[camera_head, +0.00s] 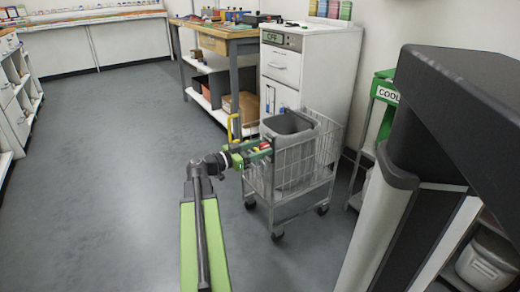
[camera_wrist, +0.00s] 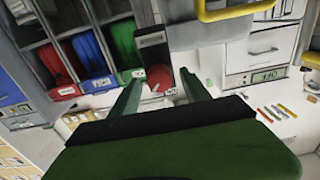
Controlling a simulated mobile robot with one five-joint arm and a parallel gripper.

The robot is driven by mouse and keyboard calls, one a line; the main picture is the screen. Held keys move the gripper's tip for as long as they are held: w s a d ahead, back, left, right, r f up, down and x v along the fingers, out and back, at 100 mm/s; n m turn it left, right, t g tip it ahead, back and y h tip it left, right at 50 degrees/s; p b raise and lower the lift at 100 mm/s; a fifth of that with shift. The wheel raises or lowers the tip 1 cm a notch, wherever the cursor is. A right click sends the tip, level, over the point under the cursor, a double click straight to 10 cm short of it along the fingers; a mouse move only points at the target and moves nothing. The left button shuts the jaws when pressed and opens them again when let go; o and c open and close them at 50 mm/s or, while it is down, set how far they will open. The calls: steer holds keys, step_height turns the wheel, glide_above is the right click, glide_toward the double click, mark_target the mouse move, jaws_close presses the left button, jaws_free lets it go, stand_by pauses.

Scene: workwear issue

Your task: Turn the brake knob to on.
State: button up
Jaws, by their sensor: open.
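The red brake knob (camera_wrist: 158,76) sits at the lower end of a dark upright mount in the wrist view. A pale pointer mark shows on its lower part. A small label plate (camera_wrist: 151,40) is above it, too small to read. My gripper (camera_wrist: 161,80) is open, its two green fingers to the left and right of the knob in the picture. I cannot tell whether they touch it. In the head view my gripper (camera_head: 253,153) is at the upper left edge of the wire cart (camera_head: 285,165), where a bit of red shows; the knob's setting is not readable there.
The cart holds a grey bin (camera_head: 290,124). A yellow handle (camera_wrist: 232,11) is close at the top of the wrist view. The floor on the left is clear.

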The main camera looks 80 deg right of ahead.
steer(key=shift+c, duration=0.2)
jaws_close()
steer(key=shift+n, duration=0.4)
steer(key=n, duration=0.3)
steer(key=shift+d+n, duration=0.1)
steer(key=shift+n, duration=0.3)
steer(key=n, duration=0.4)
steer(key=shift+w+f, duration=0.1)
steer(key=n, duration=0.5)
steer(key=shift+d, duration=0.1)
steer(key=n, duration=0.4)
steer(key=shift+f, duration=0.1)
steer(key=shift+n, duration=0.3)
